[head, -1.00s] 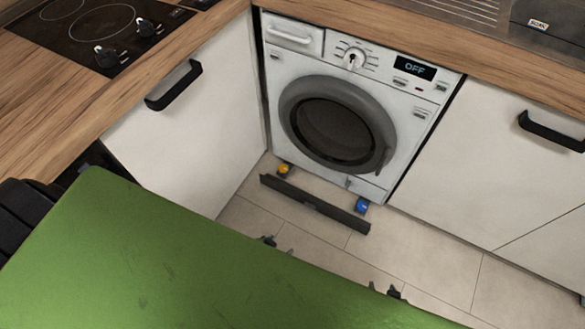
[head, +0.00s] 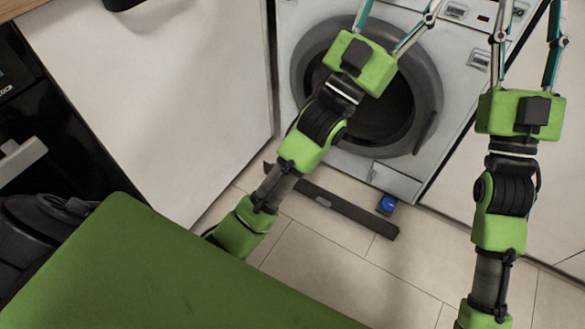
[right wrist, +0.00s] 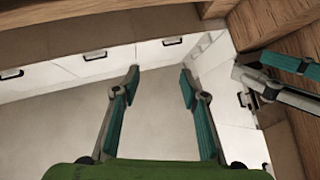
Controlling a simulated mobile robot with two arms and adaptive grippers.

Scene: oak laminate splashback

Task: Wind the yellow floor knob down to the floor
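The yellow knob is out of sight in the head view, behind my left arm. My right gripper (head: 528,40) is to the right, before the white cabinet. Its two fingers are apart with nothing between them in the right wrist view (right wrist: 160,82). Neither gripper touches a knob.
A dark plinth strip (head: 340,212) lies on the tiled floor in front of the machine. White cabinet fronts stand on both sides, the left one (head: 150,90) at an angle. Floor tiles (head: 330,262) in front of the strip are clear.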

